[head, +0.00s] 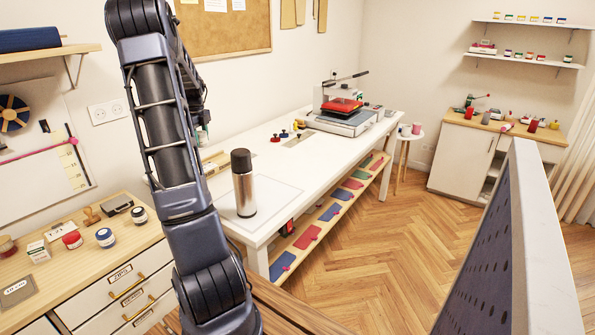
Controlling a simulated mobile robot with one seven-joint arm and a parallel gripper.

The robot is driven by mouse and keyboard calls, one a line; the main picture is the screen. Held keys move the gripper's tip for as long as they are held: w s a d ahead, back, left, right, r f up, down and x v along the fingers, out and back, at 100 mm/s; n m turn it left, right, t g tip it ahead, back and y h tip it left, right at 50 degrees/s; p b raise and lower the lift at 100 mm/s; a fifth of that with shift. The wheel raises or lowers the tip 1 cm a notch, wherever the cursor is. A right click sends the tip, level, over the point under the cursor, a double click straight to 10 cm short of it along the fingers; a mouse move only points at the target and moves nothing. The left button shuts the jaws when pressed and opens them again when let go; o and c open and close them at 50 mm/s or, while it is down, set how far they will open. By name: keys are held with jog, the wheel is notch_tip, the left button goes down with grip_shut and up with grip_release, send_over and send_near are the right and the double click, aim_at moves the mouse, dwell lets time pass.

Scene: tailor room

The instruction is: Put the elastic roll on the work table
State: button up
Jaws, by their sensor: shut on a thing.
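The long white table (320,160), which looks like the work table, runs along the wall in the middle of the head view. A steel bottle with a black lid (243,185) stands upright on a pale sheet at its near end. My arm rises in front of the table's left end and hides part of it. My gripper's fingers do not show; the arm's far links are largely behind the nearer ones. I cannot pick out the elastic roll for certain in this view.
A heat press (343,115) stands on the table's far end. At left, a drawer cabinet (125,262) carries jars, boxes and a stamp. A grey perforated panel (495,260) stands at the near right. The wooden floor (380,245) between is clear. A cabinet (462,160) stands at the far right.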

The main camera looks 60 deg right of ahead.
jog(key=s+d+m, duration=0.2)
jog(key=s+d, duration=0.7)
jog(key=s, duration=0.4)
jog(key=m, duration=0.2)
send_over(272, 190)
notch_tip(272, 190, down, 20)
jog(key=shift+s+f, duration=0.1)
jog(key=shift+f, duration=0.1)
jog(key=o, duration=1)
